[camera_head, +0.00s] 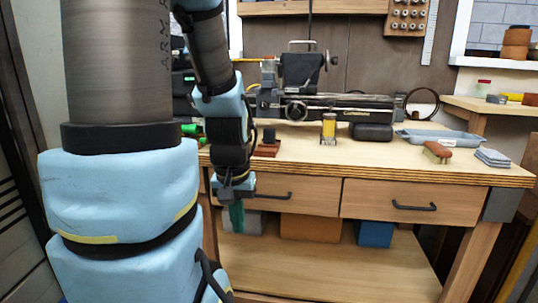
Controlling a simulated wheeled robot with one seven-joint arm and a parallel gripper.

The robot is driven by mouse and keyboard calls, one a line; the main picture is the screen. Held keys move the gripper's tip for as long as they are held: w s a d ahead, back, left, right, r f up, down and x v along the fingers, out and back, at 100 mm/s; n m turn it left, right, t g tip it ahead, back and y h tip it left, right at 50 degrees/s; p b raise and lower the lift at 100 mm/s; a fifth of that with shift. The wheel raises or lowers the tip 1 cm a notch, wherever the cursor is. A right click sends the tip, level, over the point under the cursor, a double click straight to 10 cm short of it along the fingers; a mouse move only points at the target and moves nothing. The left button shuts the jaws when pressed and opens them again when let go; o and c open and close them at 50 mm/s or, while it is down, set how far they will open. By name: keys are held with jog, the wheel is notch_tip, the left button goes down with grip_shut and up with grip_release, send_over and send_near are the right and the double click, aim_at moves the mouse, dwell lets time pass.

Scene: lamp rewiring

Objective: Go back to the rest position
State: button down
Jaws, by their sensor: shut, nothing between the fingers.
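My arm hangs down at the left of the head view. My gripper (237,216) points downward in front of the workbench's left drawer, below the level of the tabletop. Its teal fingers are together and I see nothing held between them. The fingers are small and partly dark in this view.
The wooden workbench (330,156) bears a black lathe-like machine (350,106), a yellow-banded jar (328,128), a blue-grey tray (437,137), a brown-handled brush (437,152) and stacked grey squares (493,157). Two closed drawers with dark handles (412,206) face me. Boxes sit on the shelf below.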

notch_tip(320, 180, up, 11)
jog(key=p, duration=0.9)
